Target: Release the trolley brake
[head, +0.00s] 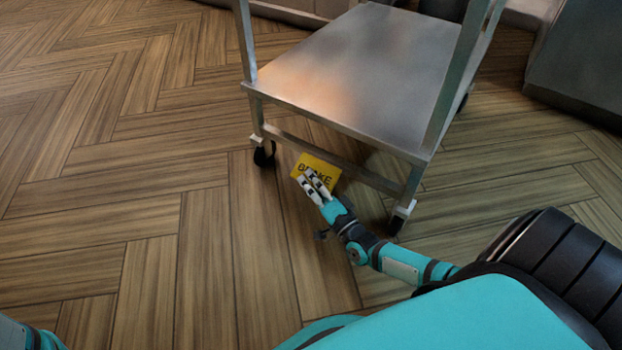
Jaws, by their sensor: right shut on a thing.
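The metal trolley (355,65) stands on the wooden floor, with a flat steel shelf, upright posts and castor wheels. A yellow brake plate (325,169) with dark lettering sits low at its near side, just below the lower crossbar. My right gripper (308,181) reaches in from the lower right and is shut on the brake plate at its lower left part. The fingers cover some of the lettering. My left gripper is not in view; only a bit of teal shows at the bottom left corner.
A near castor (264,154) stands left of the plate and another (399,220) right of it. Dark grey equipment (580,65) stands at the right. The wooden floor (110,180) at the left is clear.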

